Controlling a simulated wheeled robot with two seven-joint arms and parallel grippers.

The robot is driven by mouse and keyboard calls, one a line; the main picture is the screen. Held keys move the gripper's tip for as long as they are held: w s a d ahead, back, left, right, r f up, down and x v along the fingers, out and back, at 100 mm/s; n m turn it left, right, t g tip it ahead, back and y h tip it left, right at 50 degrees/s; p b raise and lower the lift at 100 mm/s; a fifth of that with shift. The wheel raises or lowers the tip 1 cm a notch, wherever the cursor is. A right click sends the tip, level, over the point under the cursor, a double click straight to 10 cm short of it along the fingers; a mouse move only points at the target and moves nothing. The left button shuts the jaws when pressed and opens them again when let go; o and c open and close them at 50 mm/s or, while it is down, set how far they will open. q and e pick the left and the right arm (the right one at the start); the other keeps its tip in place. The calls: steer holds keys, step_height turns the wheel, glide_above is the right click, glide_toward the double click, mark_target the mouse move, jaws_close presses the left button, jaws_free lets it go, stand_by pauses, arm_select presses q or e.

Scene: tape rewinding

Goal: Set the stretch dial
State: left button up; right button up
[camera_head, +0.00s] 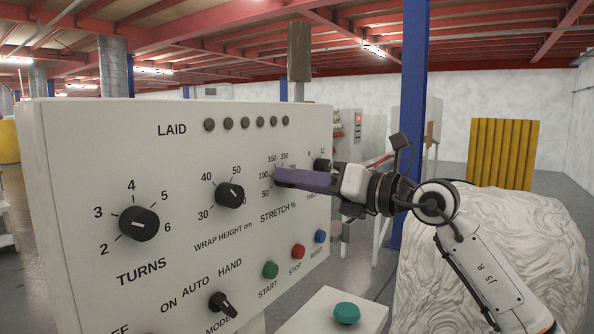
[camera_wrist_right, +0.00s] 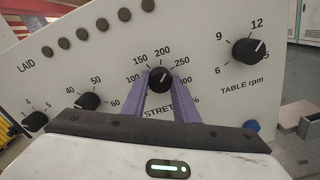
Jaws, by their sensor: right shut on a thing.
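The stretch dial (camera_wrist_right: 161,80) is a black knob with a white pointer line, on a white control panel (camera_head: 60,170). In the right wrist view its line points up, near the 200 mark and leaning slightly right. My right gripper (camera_wrist_right: 162,88) has its two purple fingers on either side of this dial, shut on it. In the head view the right gripper (camera_head: 278,177) reaches the panel from the right and hides the stretch dial. The printed STRETCH % label shows below the fingers. My left gripper is not in view.
The turns dial (camera_head: 139,224), wrap height dial (camera_head: 230,195) and mode switch (camera_head: 222,304) are to the left. The table rpm dial (camera_wrist_right: 249,51) is close to the right. Start (camera_head: 271,270), stop (camera_head: 298,251) and reset (camera_head: 320,236) buttons sit below. A wrapped white load (camera_head: 480,230) stands at right.

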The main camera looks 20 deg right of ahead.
steer(key=shift+m+p, duration=1.95)
steer(key=shift+m, duration=0.65)
steer(key=shift+f, duration=0.1)
steer(key=o, duration=1.1)
steer(key=shift+c, duration=0.2)
